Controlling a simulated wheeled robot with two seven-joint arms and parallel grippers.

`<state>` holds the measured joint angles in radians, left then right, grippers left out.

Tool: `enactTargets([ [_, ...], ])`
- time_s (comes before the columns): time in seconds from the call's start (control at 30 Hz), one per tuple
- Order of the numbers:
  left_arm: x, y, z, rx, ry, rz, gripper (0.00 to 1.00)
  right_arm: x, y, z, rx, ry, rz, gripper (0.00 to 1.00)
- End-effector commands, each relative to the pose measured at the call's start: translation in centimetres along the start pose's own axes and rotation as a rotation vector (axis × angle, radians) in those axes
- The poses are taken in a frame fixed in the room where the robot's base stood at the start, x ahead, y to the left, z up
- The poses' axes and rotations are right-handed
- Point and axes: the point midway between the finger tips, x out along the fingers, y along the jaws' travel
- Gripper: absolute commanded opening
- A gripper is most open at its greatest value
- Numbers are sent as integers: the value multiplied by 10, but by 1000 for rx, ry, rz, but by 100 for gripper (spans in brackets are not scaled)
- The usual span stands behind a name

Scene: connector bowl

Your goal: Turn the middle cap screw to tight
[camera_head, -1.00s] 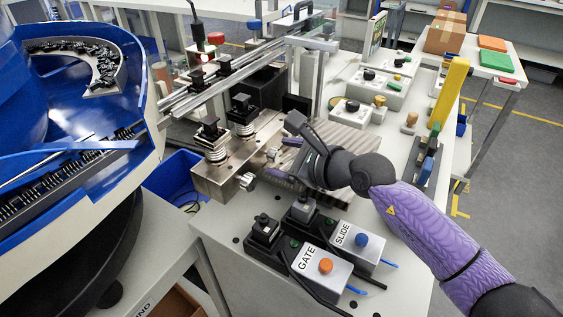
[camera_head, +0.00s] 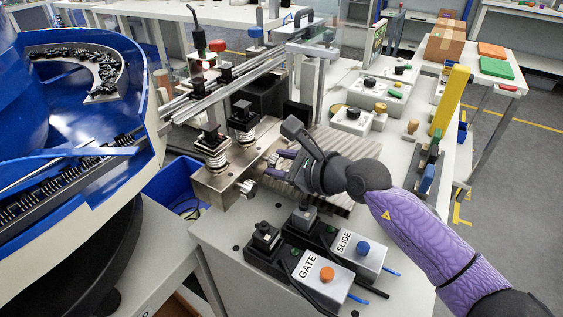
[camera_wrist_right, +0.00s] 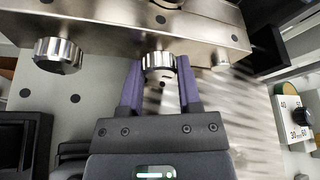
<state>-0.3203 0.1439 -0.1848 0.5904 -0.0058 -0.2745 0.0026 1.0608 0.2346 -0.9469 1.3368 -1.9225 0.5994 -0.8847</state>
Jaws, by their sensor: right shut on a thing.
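The middle cap screw (camera_wrist_right: 160,66) is a knurled silver head on the front face of the metal block (camera_head: 222,180). My right gripper (camera_wrist_right: 160,84) is shut on it, with one purple finger on each side of the knurled head. In the head view my right gripper (camera_head: 275,164) reaches the block's front face from the right, and the middle screw is partly hidden by the fingers. Another cap screw (camera_wrist_right: 58,55) sits to the left in the wrist view, and a third (camera_wrist_right: 220,60) to the right, both clear of the fingers. My left gripper is not in view.
The GATE box (camera_head: 318,276) and SLIDE box (camera_head: 357,251) stand in front of the block, below my right arm. A ribbed plate (camera_head: 335,145) lies behind the hand. The blue bowl feeder (camera_head: 60,110) fills the left side.

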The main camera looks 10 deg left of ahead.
Motion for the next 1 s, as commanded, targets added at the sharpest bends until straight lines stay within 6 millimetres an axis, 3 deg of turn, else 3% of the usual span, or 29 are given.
enactTargets([
  [0.57,2,-3,-10,-1,14,-5,76,0,-2,-1,327,1,135,0],
  [1.0,7,-2,-4,1,3,-2,76,1,-3,-2,531,1,219,0],
])
